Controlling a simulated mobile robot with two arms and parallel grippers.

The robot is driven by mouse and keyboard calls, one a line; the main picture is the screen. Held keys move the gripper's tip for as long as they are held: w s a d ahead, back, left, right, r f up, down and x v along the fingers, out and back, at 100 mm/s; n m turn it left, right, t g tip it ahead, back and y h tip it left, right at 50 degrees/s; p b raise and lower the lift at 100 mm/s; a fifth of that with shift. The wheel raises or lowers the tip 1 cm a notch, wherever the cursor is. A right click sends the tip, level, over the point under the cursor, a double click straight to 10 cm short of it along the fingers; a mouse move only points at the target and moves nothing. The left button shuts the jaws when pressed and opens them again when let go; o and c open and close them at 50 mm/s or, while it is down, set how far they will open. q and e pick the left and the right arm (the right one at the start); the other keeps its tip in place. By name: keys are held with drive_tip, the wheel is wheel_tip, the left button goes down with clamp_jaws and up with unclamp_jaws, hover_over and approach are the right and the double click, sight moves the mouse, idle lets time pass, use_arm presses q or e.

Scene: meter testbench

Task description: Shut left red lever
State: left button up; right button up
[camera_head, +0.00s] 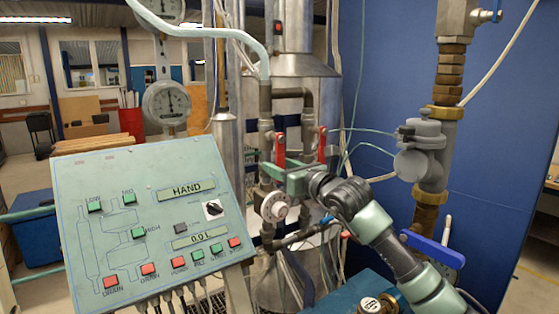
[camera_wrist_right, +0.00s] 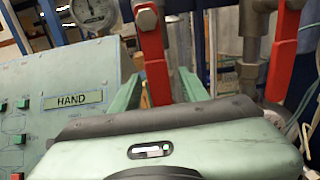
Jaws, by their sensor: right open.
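The left red lever (camera_head: 280,148) hangs down from its valve on the left vertical pipe. In the right wrist view, the left red lever (camera_wrist_right: 153,55) points down between the two green fingers of my right gripper (camera_wrist_right: 160,80). My right gripper (camera_head: 276,173) is open around the lever's lower part in the head view; whether a finger touches it cannot be told. The right red lever (camera_head: 321,144) hangs on the neighbouring pipe, and it shows right of the fingers in the wrist view (camera_wrist_right: 283,60). My left gripper is not in view.
A control panel (camera_head: 150,205) with buttons and a HAND display stands close on the left. A round dial meter (camera_head: 274,207) sits just below my right gripper. A large brass-fitted pipe with a blue handle (camera_head: 432,248) stands on the right, before a blue wall (camera_head: 395,70).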

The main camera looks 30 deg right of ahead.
drive_tip(key=shift+w, duration=0.1)
clamp_jaws()
idle(1.4)
